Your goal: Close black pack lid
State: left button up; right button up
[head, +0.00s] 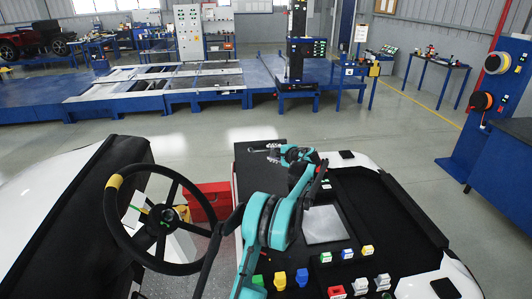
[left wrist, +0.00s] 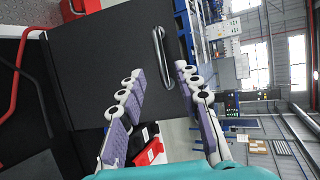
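The black pack lid (head: 248,168) is a dark flat panel at the far left end of the console in the head view. In the left wrist view the black panel (left wrist: 95,60) fills the left and middle, with a grey bar handle (left wrist: 163,55) near its right edge. I cannot tell the lid's exact angle. My left gripper (head: 272,152) is in front of the panel in the head view. In the left wrist view its purple-padded fingers (left wrist: 158,72) are spread, with the handle just beyond the tips and nothing held. My right gripper is not in view.
A steering wheel (head: 160,222) and a red box (head: 209,200) are left of my arm. The console has a grey plate (head: 323,225) and several coloured connectors, including a yellow one (head: 280,281). Open floor (head: 200,150) extends beyond it.

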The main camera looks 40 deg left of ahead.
pick_arm(q)
jog(key=shift+v, duration=1.1)
jog(key=shift+a, duration=0.1)
jog(key=c, duration=0.6)
jog(key=shift+s+f+m+t+b, duration=0.2)
jog(key=shift+m+t+b, duration=0.1)
jog(key=shift+m, duration=0.4)
grip_shut()
jog(key=m+t+b, duration=0.5)
jog(key=m+t, duration=0.1)
jog(key=m, duration=1.3)
send_near(262, 151)
jog(key=shift+m, duration=0.3)
jog(key=b+x, duration=0.3)
jog(key=x, duration=0.4)
